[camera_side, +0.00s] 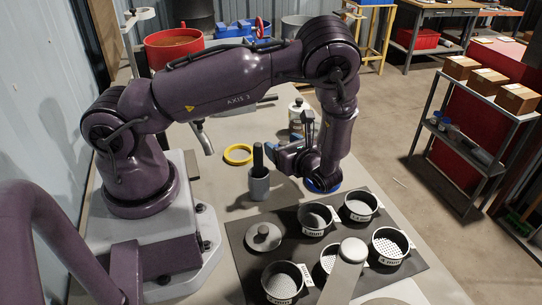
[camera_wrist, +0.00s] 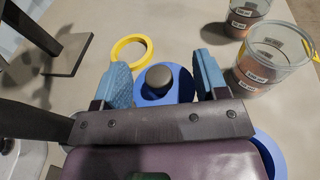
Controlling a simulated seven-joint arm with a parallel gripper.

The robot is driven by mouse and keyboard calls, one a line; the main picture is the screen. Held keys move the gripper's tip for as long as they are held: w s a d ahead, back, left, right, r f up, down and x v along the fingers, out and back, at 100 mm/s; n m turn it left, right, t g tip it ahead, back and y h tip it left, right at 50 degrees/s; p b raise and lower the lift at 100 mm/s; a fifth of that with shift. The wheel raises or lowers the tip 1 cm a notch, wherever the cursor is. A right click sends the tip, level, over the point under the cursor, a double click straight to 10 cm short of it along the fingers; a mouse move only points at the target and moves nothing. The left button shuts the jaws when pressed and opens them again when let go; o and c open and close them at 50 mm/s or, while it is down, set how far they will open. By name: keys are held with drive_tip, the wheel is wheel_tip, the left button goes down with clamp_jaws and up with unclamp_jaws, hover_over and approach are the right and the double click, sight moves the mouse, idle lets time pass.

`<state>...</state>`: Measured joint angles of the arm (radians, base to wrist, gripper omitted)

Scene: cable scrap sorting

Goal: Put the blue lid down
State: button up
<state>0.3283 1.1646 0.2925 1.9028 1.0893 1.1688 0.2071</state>
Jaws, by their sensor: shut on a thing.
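The blue lid (camera_wrist: 184,90), with a grey knob, shows between the two blue fingers of my gripper (camera_wrist: 163,80) in the wrist view. My gripper is shut on it; the exact contact with the knob is hard to see. In the side view my gripper (camera_side: 300,158) is low over the table, behind the dark mat. A blue rounded edge (camera_side: 322,187) shows there beneath my wrist; most of it is hidden. Whether the lid touches the table is not clear. Another blue curved edge (camera_wrist: 270,153) shows at the lower right of the wrist view.
A grey cup (camera_side: 259,184) with a dark handle stands left of my gripper. A yellow ring (camera_side: 238,154) lies behind it. Clear labelled containers (camera_wrist: 272,60) stand right in the wrist view.

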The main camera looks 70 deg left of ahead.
drive_tip(key=shift+f, duration=2.4)
drive_tip(key=shift+f, duration=0.25)
